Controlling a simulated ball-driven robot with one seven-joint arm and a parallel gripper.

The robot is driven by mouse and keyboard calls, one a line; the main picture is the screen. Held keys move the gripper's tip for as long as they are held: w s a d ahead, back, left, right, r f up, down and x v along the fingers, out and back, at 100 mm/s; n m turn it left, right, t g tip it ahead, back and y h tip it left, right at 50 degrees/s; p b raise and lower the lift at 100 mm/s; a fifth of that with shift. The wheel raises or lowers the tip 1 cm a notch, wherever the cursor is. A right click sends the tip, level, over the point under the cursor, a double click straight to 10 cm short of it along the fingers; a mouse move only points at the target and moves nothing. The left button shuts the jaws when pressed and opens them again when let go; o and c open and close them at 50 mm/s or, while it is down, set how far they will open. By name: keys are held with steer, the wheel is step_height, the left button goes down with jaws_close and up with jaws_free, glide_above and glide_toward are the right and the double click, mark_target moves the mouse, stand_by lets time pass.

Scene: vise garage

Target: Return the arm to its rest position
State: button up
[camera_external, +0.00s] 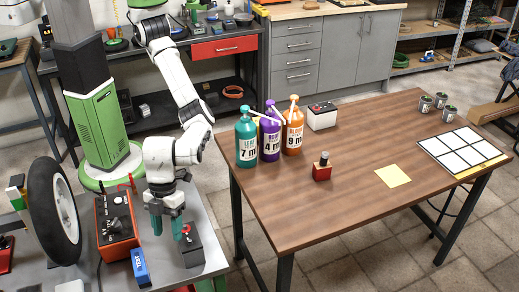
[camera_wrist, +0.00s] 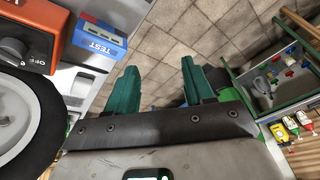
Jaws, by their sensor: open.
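My gripper (camera_external: 169,227) hangs from my white arm over the grey bench at the lower left, fingers pointing down. Its two teal fingers are apart with nothing between them. In the wrist view the fingers (camera_wrist: 159,70) also stand apart, with tiled floor visible between them. A dark block with a red top (camera_external: 191,249) is just right of the fingers in the external view. I cannot tell whether they touch it.
An orange device (camera_external: 117,226), a blue TEST box (camera_external: 141,267) and a black wheel (camera_external: 53,210) are left of my gripper. A brown table (camera_external: 340,203) bearing several bottles (camera_external: 246,142) stands to the right. Tiled floor separates it from the bench.

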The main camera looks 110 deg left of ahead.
steer(key=s+a+f+n+g+h, duration=0.1)
steer(key=s+a+f+n, duration=0.15)
steer(key=s, duration=0.25)
steer(key=s+a+f+n+h, duration=0.1)
steer(key=s+a+f+n, duration=0.15)
steer(key=s+f, duration=0.2)
steer(key=a+f+n, duration=0.2)
steer(key=a, duration=0.5)
steer(key=a+f+n+y+p, duration=0.1)
steer(key=a+f+n, duration=0.1)
steer(key=a, duration=0.4)
steer(key=a+f+n+t+p, duration=0.1)
steer(key=a+f+n, duration=0.1)
steer(key=a, duration=0.5)
steer(key=shift+w+a+f+y, duration=0.25)
steer(key=shift+a+f+y, duration=0.05)
steer(key=shift+a, duration=0.05)
steer(key=s+a+f+n+y, duration=0.1)
steer(key=s+a+n, duration=0.2)
steer(key=a, duration=0.6)
steer(key=s+a+f+n+y+p, duration=0.1)
steer(key=s+a+n+y, duration=0.1)
steer(key=a, duration=0.7)
steer(key=shift+s+a+n+y, duration=0.25)
steer(key=shift+s+n, duration=0.25)
steer(key=shift+s, duration=0.75)
steer(key=shift+f, duration=0.1)
